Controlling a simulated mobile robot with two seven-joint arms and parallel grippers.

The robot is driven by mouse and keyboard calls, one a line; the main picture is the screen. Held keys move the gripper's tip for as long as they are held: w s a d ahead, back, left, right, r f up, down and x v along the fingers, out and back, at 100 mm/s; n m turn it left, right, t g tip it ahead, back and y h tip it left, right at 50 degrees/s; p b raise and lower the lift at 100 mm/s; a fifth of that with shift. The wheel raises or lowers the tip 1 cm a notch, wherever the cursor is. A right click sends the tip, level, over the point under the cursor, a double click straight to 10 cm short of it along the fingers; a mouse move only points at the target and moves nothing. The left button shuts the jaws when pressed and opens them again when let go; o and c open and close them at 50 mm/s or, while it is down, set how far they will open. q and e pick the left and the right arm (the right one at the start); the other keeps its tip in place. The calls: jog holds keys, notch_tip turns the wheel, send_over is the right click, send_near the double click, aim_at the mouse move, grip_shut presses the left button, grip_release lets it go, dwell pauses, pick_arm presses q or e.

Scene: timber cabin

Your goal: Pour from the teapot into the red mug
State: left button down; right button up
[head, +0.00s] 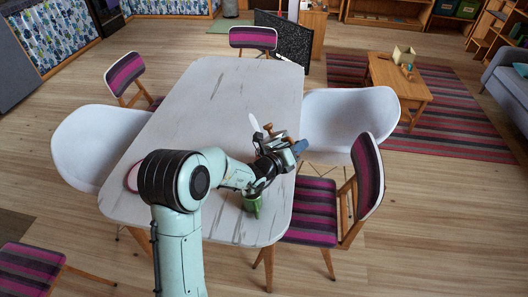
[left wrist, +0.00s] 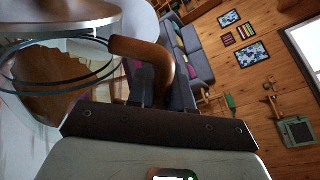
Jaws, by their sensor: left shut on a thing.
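My left gripper (head: 283,146) is over the right side of the white table. It is shut on the curved brown wooden handle (left wrist: 152,52) of the teapot. In the head view the teapot is mostly hidden by the gripper. A pink-red rim (head: 131,178) shows at the table's left edge, mostly behind my arm; I cannot tell whether it is the red mug or a plate. My right gripper is not in view.
A green cup (head: 252,204) with thin things in it stands on the table (head: 215,100) near its front, just below the gripper. An upright white thing (head: 254,122) is beside the gripper. The table's far half is bare. Chairs surround the table, including a white one (head: 350,118).

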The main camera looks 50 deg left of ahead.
pick_arm(q)
jog(key=shift+w+d+r, duration=0.1)
jog(key=shift+r, duration=0.1)
dwell(0.4)
jog(key=shift+a, duration=0.2)
jog(key=shift+r, duration=0.1)
jog(key=shift+d, duration=0.1)
